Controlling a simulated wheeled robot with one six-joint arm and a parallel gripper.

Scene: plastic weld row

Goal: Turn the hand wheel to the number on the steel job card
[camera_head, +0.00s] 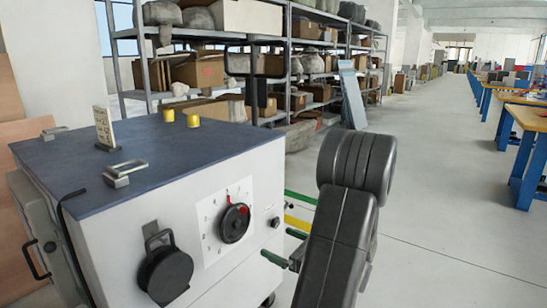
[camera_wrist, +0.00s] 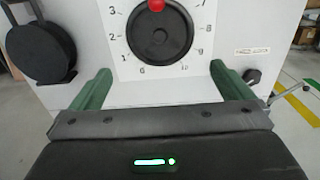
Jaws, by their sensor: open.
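The black hand wheel (camera_head: 235,223) is on a white numbered dial plate (camera_head: 210,232) on the cabinet's front. In the wrist view the wheel (camera_wrist: 160,38) has a red knob (camera_wrist: 156,5) at its top, cut by the picture edge. Numbers 1, 2, 3 run up the left side and 7 to 10 show on the right and bottom; the top of the scale is out of view. My gripper (camera_wrist: 161,69) is open and empty, its green fingers spread below the wheel, apart from it. A small upright card (camera_head: 104,128) stands on the cabinet top; its writing is too small to read.
The grey cabinet (camera_head: 150,170) has a black round handle part (camera_head: 166,273) left of the dial and a small black knob (camera_wrist: 252,76) to its right.

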